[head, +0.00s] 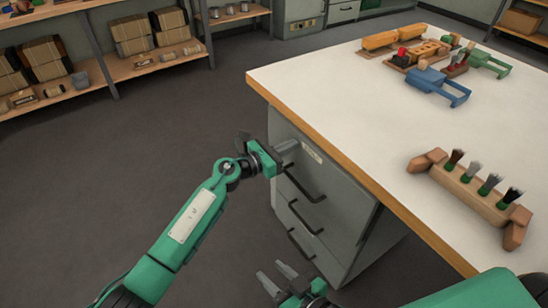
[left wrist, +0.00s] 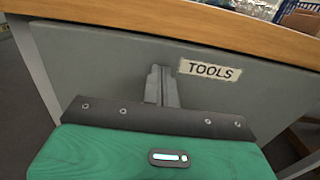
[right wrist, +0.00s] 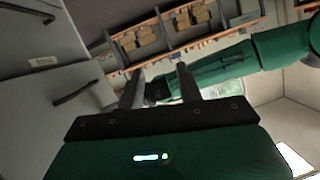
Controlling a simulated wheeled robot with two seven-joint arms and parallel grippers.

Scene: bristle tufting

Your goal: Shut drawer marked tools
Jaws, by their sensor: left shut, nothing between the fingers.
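The drawer marked TOOLS (left wrist: 240,95) is the grey top drawer (head: 335,178) of the unit under the workbench. Its TOOLS label (left wrist: 210,70) is clear in the left wrist view, and a pale label (head: 312,156) shows in the head view. I see no open gap above its front. My left gripper (head: 285,157) is shut and empty, its fingertips (left wrist: 161,72) at the drawer front just left of the label, touching or very near it. My right gripper (head: 275,275) is open and empty, low in front of the unit; its spread fingers show in the right wrist view (right wrist: 158,83).
Lower drawers with dark handles (head: 302,220) sit beneath. The white workbench (head: 330,90) carries a wooden brush holder (head: 465,192) with several tufts, a blue clamp (head: 438,84) and other tools. Shelves with boxes (head: 130,32) stand at the back left. The floor (head: 140,135) at left is clear.

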